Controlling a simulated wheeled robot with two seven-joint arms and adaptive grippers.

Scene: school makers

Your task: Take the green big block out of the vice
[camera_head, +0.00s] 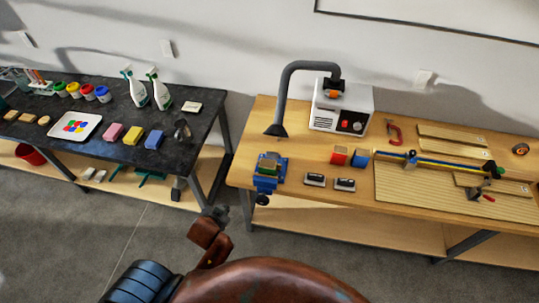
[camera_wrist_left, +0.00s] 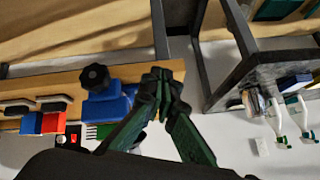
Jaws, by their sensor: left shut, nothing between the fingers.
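The blue vice (camera_head: 266,184) is fixed at the left front edge of the wooden workbench. The green big block (camera_head: 268,168) sits in its jaws, with a wood-coloured top and a green side. My left gripper (camera_head: 217,213) is in front of the bench, lower left of the vice and apart from it. In the left wrist view its dark green fingers (camera_wrist_left: 163,75) are together and empty, beside the blue vice (camera_wrist_left: 110,106) with its black knob. A small green patch behind the vice there may be the block. My right gripper is not in view.
A red block (camera_head: 339,155) and a blue block (camera_head: 362,158) stand right of the vice, with two black-and-white items (camera_head: 315,180) in front. A grey fume arm (camera_head: 283,95) hangs over the bench behind the vice. A dark table (camera_head: 110,150) stands left, across a gap.

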